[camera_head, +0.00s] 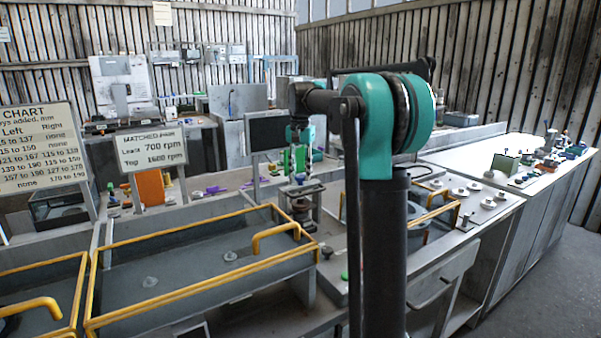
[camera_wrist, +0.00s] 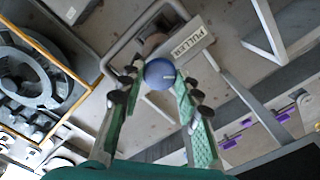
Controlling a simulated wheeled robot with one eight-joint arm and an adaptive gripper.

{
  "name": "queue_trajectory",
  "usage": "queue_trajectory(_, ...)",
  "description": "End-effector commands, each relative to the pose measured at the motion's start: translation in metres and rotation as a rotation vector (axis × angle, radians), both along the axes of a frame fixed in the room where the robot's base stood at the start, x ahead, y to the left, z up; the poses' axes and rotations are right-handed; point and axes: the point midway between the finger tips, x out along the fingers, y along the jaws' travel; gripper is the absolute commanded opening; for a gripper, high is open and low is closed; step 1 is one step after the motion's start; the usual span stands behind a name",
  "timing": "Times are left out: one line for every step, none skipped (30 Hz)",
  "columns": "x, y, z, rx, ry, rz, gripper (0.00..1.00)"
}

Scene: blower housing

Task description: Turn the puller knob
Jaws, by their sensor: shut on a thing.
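The puller knob (camera_wrist: 160,73) is a round blue knob with a small pale mark on its face, seen in the wrist view at the fingertips. A tilted plate reading PULLER (camera_wrist: 190,40) is just beyond it, to the upper right. My gripper (camera_wrist: 155,84) has its two green-padded fingers on either side of the knob and is shut on it. In the head view my arm reaches over the bench, and the knob cannot be made out there.
A grey metal loop handle (camera_wrist: 124,42) arches around the knob area. A large round grey part (camera_wrist: 35,72) lies left behind a yellow rail. In the head view, yellow-railed trays (camera_head: 200,285) stand left, and a bench with several small knobs (camera_head: 470,205) stands right.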

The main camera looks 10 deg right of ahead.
Motion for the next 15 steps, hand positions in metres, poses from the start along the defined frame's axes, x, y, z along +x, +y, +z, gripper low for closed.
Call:
queue_trajectory(0.0,-0.0001,0.0002,0.0,0.0,-0.013,0.04)
queue_trajectory(0.0,-0.0001,0.0002,0.0,0.0,-0.021,0.04)
queue_trajectory(0.0001,-0.0003,0.0002,0.0,0.0,-0.028,0.04)
queue_trajectory(0.0001,-0.0003,0.0002,0.0,0.0,-0.033,0.04)
queue_trajectory(0.0,-0.0002,0.0002,0.0,0.0,-0.038,0.04)
queue_trajectory(0.0,-0.0002,0.0002,0.0,0.0,-0.043,0.04)
queue_trajectory(0.0,-0.0002,0.0002,0.0,0.0,-0.046,0.04)
queue_trajectory(0.0,-0.0002,0.0002,0.0,0.0,-0.048,0.04)
queue_trajectory(0.0,-0.0002,0.0002,0.0,0.0,-0.049,0.04)
queue_trajectory(0.0,-0.0002,0.0002,0.0,0.0,-0.05,0.04)
queue_trajectory(0.0,-0.0002,0.0002,0.0,0.0,-0.051,0.04)
queue_trajectory(0.0,-0.0002,0.0002,0.0,0.0,-0.051,0.04)
queue_trajectory(0.0,-0.0002,0.0002,0.0,0.0,-0.051,0.04)
queue_trajectory(0.0,-0.0002,0.0002,0.0,0.0,-0.051,0.04)
queue_trajectory(0.0,-0.0002,0.0002,0.0,0.0,-0.05,0.04)
